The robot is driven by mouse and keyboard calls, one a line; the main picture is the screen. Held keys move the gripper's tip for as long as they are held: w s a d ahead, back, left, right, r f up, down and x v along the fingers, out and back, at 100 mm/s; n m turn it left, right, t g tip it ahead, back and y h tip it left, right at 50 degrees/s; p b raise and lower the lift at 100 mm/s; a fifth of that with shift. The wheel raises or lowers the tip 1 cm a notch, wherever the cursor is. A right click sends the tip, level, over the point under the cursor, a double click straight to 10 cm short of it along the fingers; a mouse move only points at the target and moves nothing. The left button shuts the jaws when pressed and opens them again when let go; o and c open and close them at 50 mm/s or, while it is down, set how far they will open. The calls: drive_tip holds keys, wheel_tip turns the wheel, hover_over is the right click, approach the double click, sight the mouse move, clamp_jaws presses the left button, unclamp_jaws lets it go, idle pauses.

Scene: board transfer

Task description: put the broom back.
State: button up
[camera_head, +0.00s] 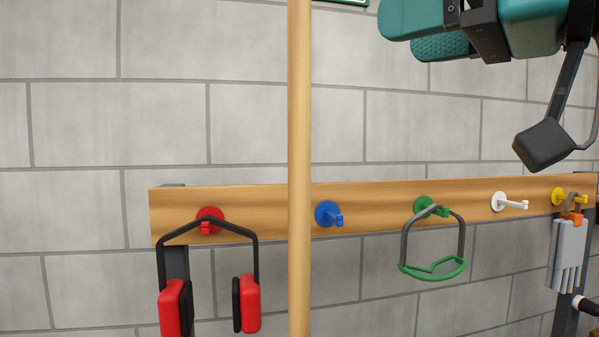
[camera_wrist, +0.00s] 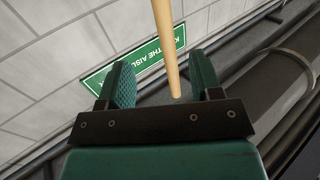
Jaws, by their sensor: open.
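A light wooden pole, which looks like the broom's handle (camera_head: 299,150), stands upright in the head view, in front of the rack and left of my gripper. Its lower end and any broom head are out of view. My teal gripper (camera_head: 420,34) is open at the top right, with its fingers pointing left towards the pole. In the wrist view the pole (camera_wrist: 167,45) shows between the lines of my two open fingers (camera_wrist: 162,80), closer to the right one, with one end visible. I see no contact. The blue hook (camera_head: 328,214) and the white hook (camera_head: 508,202) are empty.
A wooden rail (camera_head: 380,202) runs along the block wall. Red ear muffs (camera_head: 172,308) hang on the red hook, a grey-and-green framed item (camera_head: 432,271) on the green hook, and grey gloves (camera_head: 569,248) on the yellow hook. A green sign (camera_wrist: 135,66) is on the wall.

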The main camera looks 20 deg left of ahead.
sight(309, 56)
drive_tip(key=p+x, duration=0.7)
drive_tip(key=x, duration=0.3)
drive_tip(key=shift+a, duration=0.2)
drive_tip(key=p+x, duration=0.4)
drive_tip(key=shift+a, duration=0.3)
drive_tip(key=shift+w+a+f, duration=0.1)
drive_tip(key=shift+a, duration=0.15)
drive_tip(key=shift+c, duration=0.4)
clamp_jaws()
